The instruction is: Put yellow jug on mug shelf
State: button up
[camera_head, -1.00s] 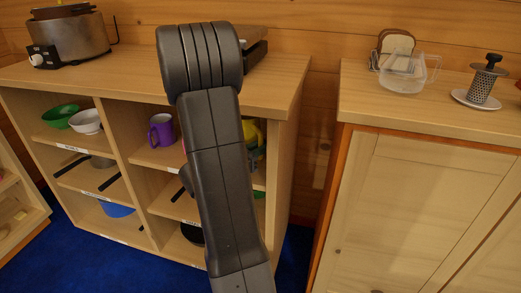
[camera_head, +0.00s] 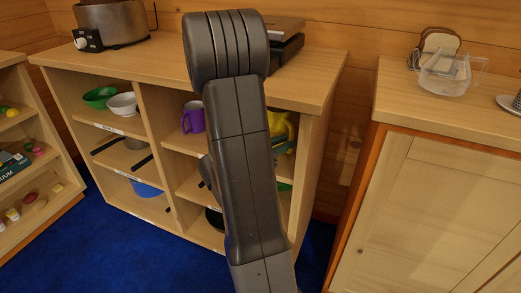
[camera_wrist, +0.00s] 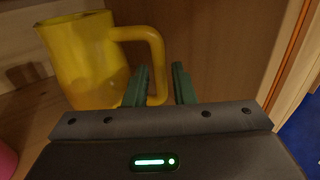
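The yellow jug (camera_head: 283,130) stands in the upper right compartment of the shelf unit, partly hidden behind my arm. In the wrist view the jug (camera_wrist: 90,62) is upright at the left, with its handle towards the right. My gripper (camera_wrist: 162,82) is open, with its two green fingers on either side of the handle; a small gap shows at the right finger. A purple mug (camera_head: 193,117) stands on the same shelf (camera_head: 180,143), left of my arm.
Green (camera_head: 100,97) and white (camera_head: 123,104) bowls sit in the upper left compartment. The unit's right side panel (camera_head: 312,165) is close to my gripper. A cabinet (camera_head: 425,195) stands to the right. Another shelf unit (camera_head: 35,165) is at the left, with blue floor between.

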aim_at(289, 153)
jog(key=p+v, duration=0.1)
jog(key=v, duration=0.8)
jog(key=shift+d, duration=0.2)
jog(key=b+x, duration=0.2)
jog(key=x, duration=0.9)
jog(key=shift+w, duration=0.15)
jog(key=shift+w+d+f, duration=0.2)
jog(key=shift+w+d, duration=0.05)
jog(key=shift+d, duration=0.05)
jog(key=shift+r, duration=0.2)
jog(key=shift+a, duration=0.1)
